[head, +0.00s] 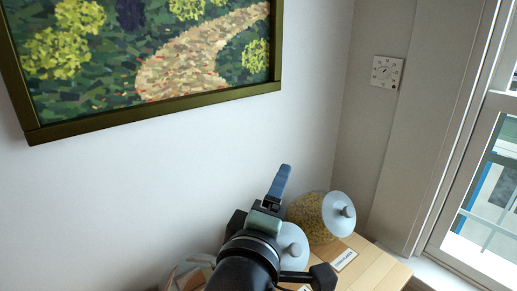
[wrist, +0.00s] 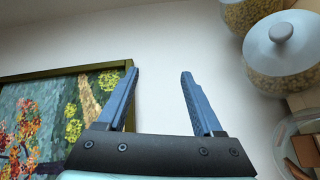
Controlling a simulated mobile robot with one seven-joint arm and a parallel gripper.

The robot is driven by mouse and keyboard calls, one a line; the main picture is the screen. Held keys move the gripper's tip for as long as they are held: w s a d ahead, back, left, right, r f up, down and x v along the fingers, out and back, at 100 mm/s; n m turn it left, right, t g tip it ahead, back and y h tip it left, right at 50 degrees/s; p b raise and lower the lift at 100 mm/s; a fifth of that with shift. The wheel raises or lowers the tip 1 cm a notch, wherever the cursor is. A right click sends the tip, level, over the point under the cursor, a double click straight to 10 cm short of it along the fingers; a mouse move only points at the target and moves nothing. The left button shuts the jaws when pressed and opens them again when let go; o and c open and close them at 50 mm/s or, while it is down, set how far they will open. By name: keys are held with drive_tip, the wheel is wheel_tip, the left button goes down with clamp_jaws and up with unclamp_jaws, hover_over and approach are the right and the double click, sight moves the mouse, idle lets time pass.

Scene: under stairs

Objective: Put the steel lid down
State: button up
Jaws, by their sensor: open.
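My gripper (wrist: 160,71) is open, with its two blue fingers apart and only the wall behind the gap. In the head view one blue finger (head: 279,183) points up, and nothing is in it. A second such lid (head: 292,246) is nearer, partly hidden by my arm. In the wrist view one knobbed lid (wrist: 281,40) covers a jar at the upper right, apart from the fingers. I cannot tell which lid is the task's.
The jars stand on a light wooden surface (head: 376,264) with a label card (head: 344,260). Another glass container (wrist: 288,145) with brown pieces is at the lower right of the wrist view. A framed painting (head: 150,119) hangs on the wall; a window (head: 490,195) is at right.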

drive_tip(key=s+a+r+m+t+y, duration=0.1)
drive_tip(key=s+r+m+t, duration=0.2)
drive_tip(key=r, duration=0.6)
drive_tip(key=s+a+r+m+t+y, duration=0.1)
drive_tip(key=s+r+m+t, duration=0.3)
drive_tip(key=r, duration=0.5)
drive_tip(key=s+a+r+m+t+y, duration=0.1)
drive_tip(key=s+r+m, duration=0.4)
drive_tip(key=r, duration=0.5)
drive_tip(key=s+t+y, duration=0.1)
drive_tip(key=s+t, duration=0.1)
drive_tip(key=shift+s+m+t+y, duration=0.25)
drive_tip(key=shift+m+t+y, duration=0.05)
drive_tip(key=shift+y, duration=0.1)
drive_tip(key=shift+a, duration=0.1)
